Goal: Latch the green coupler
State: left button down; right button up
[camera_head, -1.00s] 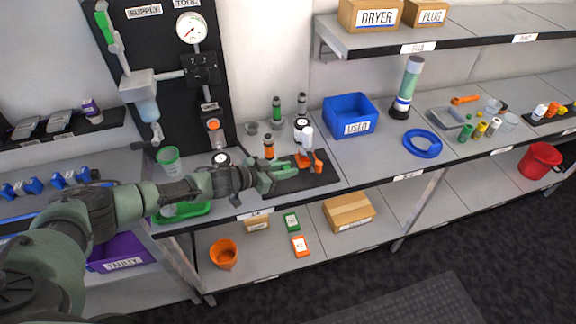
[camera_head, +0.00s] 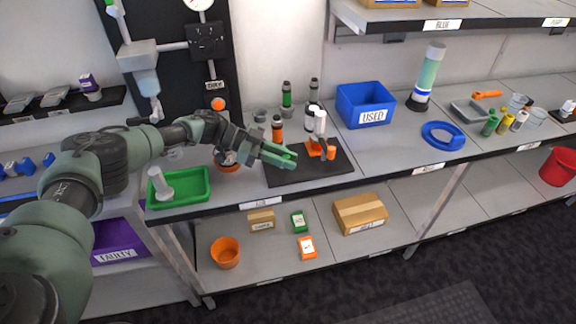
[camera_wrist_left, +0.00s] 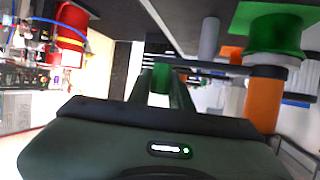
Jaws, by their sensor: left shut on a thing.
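My left gripper (camera_head: 287,156) reaches in from the left over the front left part of the dark mat (camera_head: 322,171) on the bench. In the left wrist view its fingers (camera_wrist_left: 160,92) are closed around a small green part (camera_wrist_left: 162,76). I cannot tell whether that part is the coupler itself. A green-banded dark fitting (camera_head: 287,97) stands upright behind the mat. An orange-banded fitting (camera_head: 277,130) stands in front of it. My right gripper is not in view.
A green tray (camera_head: 205,192) with a grey cylinder (camera_head: 162,184) is at left. A blue bin (camera_head: 352,120) labelled USED, a blue ring (camera_head: 443,143) and a tall clear cylinder (camera_head: 428,75) stand at right. The bench between mat and ring is mostly clear.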

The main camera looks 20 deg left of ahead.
pick_arm(q)
jog(key=shift+r, duration=0.1)
dwell(0.4)
jog(key=c, duration=1.3)
grip_release()
jog(key=shift+a+b, duration=0.35)
jog(key=shift+a, duration=0.2)
jog(key=b+v, duration=0.1)
jog(key=v, duration=0.6)
jog(key=shift+d+r+b, duration=0.1)
jog(key=shift+b, duration=0.25)
